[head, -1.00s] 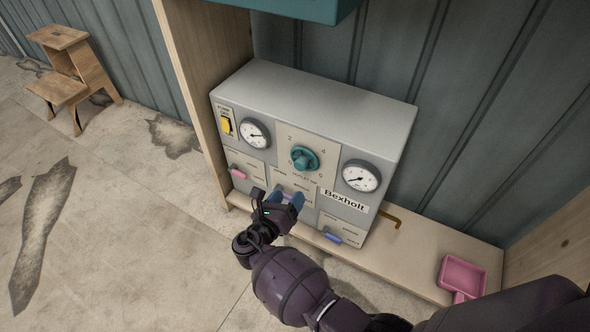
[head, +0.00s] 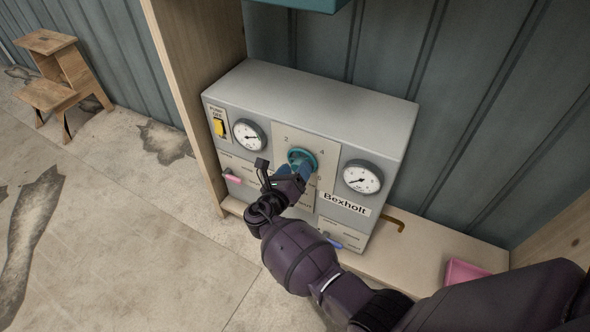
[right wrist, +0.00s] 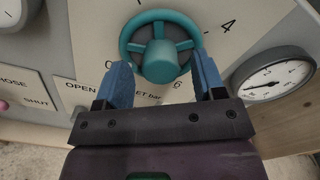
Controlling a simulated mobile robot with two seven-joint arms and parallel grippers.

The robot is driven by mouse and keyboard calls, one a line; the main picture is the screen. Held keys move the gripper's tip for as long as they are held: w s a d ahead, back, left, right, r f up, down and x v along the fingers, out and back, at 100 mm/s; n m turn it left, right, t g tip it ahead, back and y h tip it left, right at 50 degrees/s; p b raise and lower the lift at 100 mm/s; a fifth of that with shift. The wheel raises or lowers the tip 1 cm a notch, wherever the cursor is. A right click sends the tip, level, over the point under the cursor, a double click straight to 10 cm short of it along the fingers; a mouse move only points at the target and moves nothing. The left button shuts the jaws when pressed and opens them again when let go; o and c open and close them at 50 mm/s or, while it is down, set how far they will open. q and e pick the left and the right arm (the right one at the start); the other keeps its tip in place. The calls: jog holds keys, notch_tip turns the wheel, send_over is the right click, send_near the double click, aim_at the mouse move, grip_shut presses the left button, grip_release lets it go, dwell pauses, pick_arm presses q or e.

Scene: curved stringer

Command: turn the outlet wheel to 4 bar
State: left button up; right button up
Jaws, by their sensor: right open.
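The outlet wheel (head: 302,160) is a teal handwheel with spokes and a hub, on the front of the grey Bexholt box (head: 310,95). In the right wrist view the wheel (right wrist: 160,47) has the figures 4 and 6 beside it on its dial plate. My right gripper (head: 294,173) is open in front of the wheel. In the right wrist view its blue fingertips (right wrist: 164,80) lie on either side of the wheel's lower part, with the hub between them; I cannot tell whether they touch. The left gripper is not in view.
Round gauges sit left (head: 249,135) and right (head: 362,178) of the wheel. A yellow switch (head: 219,128), a pink lever (head: 232,180) and a blue lever (head: 332,241) are on the panel. A wooden step stool (head: 60,80) stands left.

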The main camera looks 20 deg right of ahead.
jog(key=shift+w+d, duration=0.3)
jog(key=shift+d, duration=0.05)
jog(key=c, duration=0.9)
jog(key=shift+m, duration=0.3)
